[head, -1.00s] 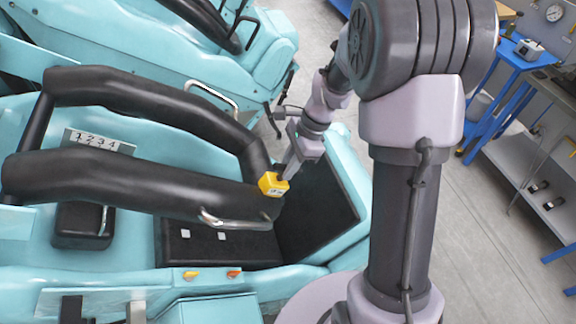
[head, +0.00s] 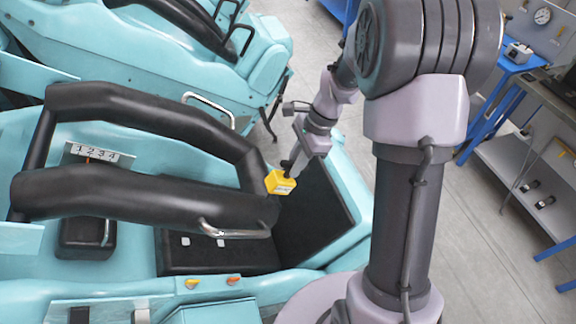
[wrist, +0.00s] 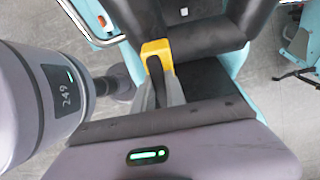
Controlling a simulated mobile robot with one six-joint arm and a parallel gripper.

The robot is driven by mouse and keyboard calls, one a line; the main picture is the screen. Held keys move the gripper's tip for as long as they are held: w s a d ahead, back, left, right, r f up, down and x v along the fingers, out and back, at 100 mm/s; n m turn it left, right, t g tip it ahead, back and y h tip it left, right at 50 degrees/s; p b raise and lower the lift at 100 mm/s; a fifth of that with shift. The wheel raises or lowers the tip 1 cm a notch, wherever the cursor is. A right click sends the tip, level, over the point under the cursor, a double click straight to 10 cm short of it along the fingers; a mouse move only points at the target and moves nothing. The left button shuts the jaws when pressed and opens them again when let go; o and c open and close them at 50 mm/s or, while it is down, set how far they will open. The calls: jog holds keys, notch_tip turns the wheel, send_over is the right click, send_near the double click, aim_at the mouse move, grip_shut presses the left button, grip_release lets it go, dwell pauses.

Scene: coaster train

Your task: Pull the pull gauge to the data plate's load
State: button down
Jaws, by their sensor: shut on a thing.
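The pull gauge (head: 280,183) is a small yellow block with a pale label, too small to read. My gripper (head: 288,167) is shut on it, beside the right end of the black padded lap bar (head: 150,192). In the wrist view the gauge (wrist: 156,49) shows beyond the fingers (wrist: 160,85), against the black padding; I cannot tell whether it is hooked on or touching the bar. A pale plate (head: 92,152) marked 1 2 3 4 lies behind the bar, with a small orange mark below it. I cannot make out a load figure on it.
The turquoise car side (head: 345,175) is close by my arm. A second car (head: 180,50) stands behind; blue workbenches (head: 500,85) stand right. Floor between is clear.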

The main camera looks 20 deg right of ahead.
jog(key=shift+w+r, duration=0.1)
jog(key=shift+w, duration=0.05)
jog(key=c, duration=1.4)
grip_release()
jog(key=shift+o, duration=0.2)
jog(key=p+v, duration=0.2)
jog(key=v, duration=1.5)
jog(key=shift+r, duration=0.25)
jog(key=s+a+f+n+t+h+b, duration=0.1)
jog(key=s+a+f+n+t+b, duration=0.2)
jog(key=s+a+f+n+b, duration=0.3)
jog(key=s+a+f+n+t+h+b, duration=0.1)
jog(key=s+a+f+n+t+b, duration=0.1)
jog(key=s+a+f+n+b, duration=0.5)
jog(key=s+a+f+b, duration=0.1)
jog(key=s+f+b, duration=0.5)
jog(key=b, duration=0.6)
notch_tip(320, 180, down, 3)
jog(key=shift+s+r+n+t+h+b, duration=0.15)
jog(key=shift+r+n+t+h+b, duration=0.15)
jog(key=shift+t+b, duration=0.1)
